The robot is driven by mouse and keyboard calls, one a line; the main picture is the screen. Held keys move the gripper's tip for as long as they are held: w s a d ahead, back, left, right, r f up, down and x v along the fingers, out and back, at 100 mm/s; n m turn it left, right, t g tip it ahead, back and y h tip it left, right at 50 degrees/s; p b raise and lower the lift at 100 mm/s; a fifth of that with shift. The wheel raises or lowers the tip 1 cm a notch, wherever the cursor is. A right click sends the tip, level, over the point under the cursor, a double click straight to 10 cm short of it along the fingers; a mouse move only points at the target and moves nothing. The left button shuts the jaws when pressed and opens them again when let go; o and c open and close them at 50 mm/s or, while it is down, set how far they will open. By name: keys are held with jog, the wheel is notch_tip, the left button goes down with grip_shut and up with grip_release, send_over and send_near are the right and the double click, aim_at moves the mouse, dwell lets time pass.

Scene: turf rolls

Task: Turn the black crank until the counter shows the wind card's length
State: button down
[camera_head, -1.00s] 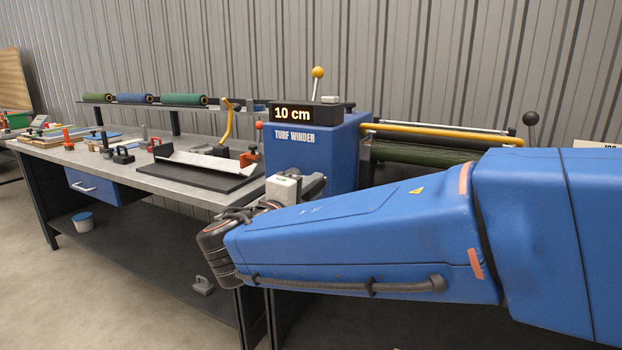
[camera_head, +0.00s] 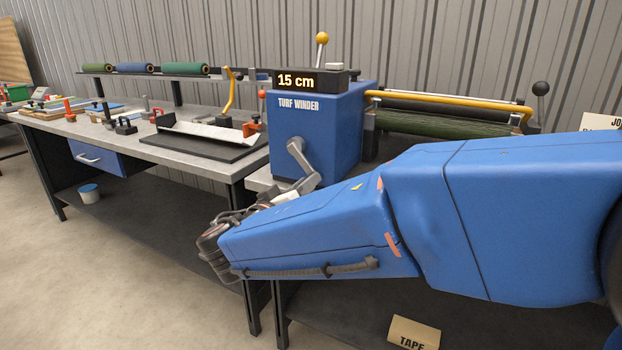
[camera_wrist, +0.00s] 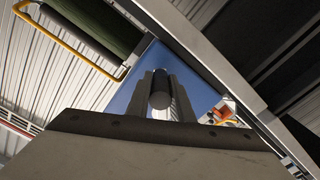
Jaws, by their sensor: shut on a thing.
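The blue turf winder (camera_head: 318,130) stands on the bench, and its counter (camera_head: 297,81) reads 15 cm. The crank (camera_head: 302,158), dark grey in this light, is on the winder's front face, with its arm slanting down and right from the hub. My gripper (camera_wrist: 161,90) is shut on the crank's handle (camera_wrist: 160,99), a dark cylinder between the two fingers in the wrist view. In the head view my own arm partly hides the gripper and the handle. I see no readable wind card length.
A yellow bar (camera_head: 440,98) and a green turf roll (camera_head: 440,124) lie right of the winder. A yellow-knobbed lever (camera_head: 322,40) stands on top. The left workbench (camera_head: 215,160) holds tools and a black mat. A "TAPE" card (camera_head: 413,335) is low in front. A partly cut-off card (camera_head: 602,122) is at right.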

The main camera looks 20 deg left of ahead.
jog(key=a+f+m, duration=0.2)
jog(key=a+m, duration=0.3)
jog(key=m, duration=0.2)
jog(key=shift+w+a, duration=0.2)
jog(key=shift+a, duration=0.2)
jog(key=shift+f, duration=0.1)
dwell(0.3)
jog(key=c, duration=1.6)
grip_release()
jog(key=shift+o, duration=0.2)
jog(key=s+a, duration=0.1)
jog(key=s, duration=1.6)
jog(key=shift+s+a, duration=0.2)
